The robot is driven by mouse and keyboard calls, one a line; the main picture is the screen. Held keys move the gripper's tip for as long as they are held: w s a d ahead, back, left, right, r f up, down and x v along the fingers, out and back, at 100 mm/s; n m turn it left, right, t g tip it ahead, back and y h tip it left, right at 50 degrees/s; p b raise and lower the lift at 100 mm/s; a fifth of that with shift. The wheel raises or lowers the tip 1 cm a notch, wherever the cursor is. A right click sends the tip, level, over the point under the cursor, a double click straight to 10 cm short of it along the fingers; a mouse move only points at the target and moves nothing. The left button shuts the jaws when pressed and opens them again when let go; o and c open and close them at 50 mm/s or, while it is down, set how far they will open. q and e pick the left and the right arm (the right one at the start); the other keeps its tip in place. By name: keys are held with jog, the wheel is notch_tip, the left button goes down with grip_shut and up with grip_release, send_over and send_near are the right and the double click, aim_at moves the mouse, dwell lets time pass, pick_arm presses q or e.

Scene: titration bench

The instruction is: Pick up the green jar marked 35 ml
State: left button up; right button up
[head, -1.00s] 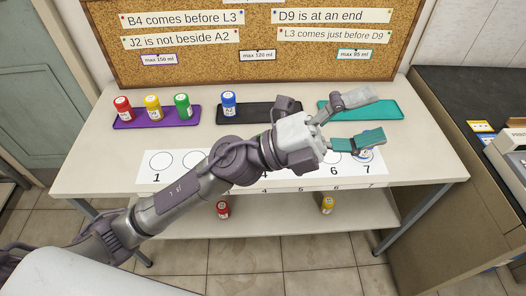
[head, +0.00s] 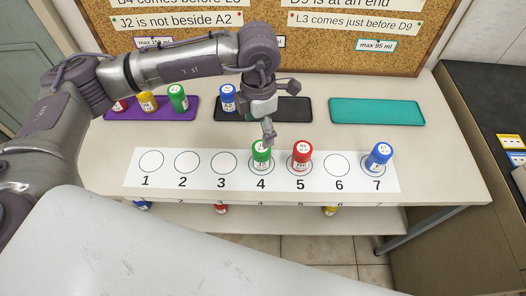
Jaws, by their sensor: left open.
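Another green jar (head: 178,98) stands on the purple tray (head: 152,117) at the left. Their labels are too small to read, so I cannot tell which is marked 35 ml. My left gripper (head: 268,132) points down just above and behind the jar on circle 4. It is open, seen edge-on, and holds nothing. I cannot tell whether a fingertip touches that jar's lid. My right gripper is not in view.
A red jar (head: 302,155) stands on circle 5, close to the green one, and a blue jar (head: 378,157) on circle 7. Another blue jar (head: 228,98) is on the black tray (head: 295,112). The teal tray (head: 376,112) is empty. Circles 1, 2, 3 and 6 are free.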

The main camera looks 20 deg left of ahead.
aim_at(262, 147)
pick_arm(q)
notch_tip(262, 147, down, 5)
jog(key=shift+r+p, duration=0.2)
jog(key=shift+p, duration=0.1)
jog(key=shift+d+f+p, duration=0.2)
jog(key=shift+f+p, duration=0.25)
jog(key=shift+f, duration=0.45)
notch_tip(262, 147, down, 4)
jog(key=shift+s+d+r+p, duration=0.15)
jog(key=shift+r+p, duration=0.05)
jog(key=shift+p, duration=0.35)
jog(key=shift+f, duration=0.25)
jog(key=c, duration=1.2)
jog(key=shift+c, duration=0.3)
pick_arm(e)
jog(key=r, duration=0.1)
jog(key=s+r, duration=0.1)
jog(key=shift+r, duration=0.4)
pick_arm(q)
jog(key=shift+r, duration=0.1)
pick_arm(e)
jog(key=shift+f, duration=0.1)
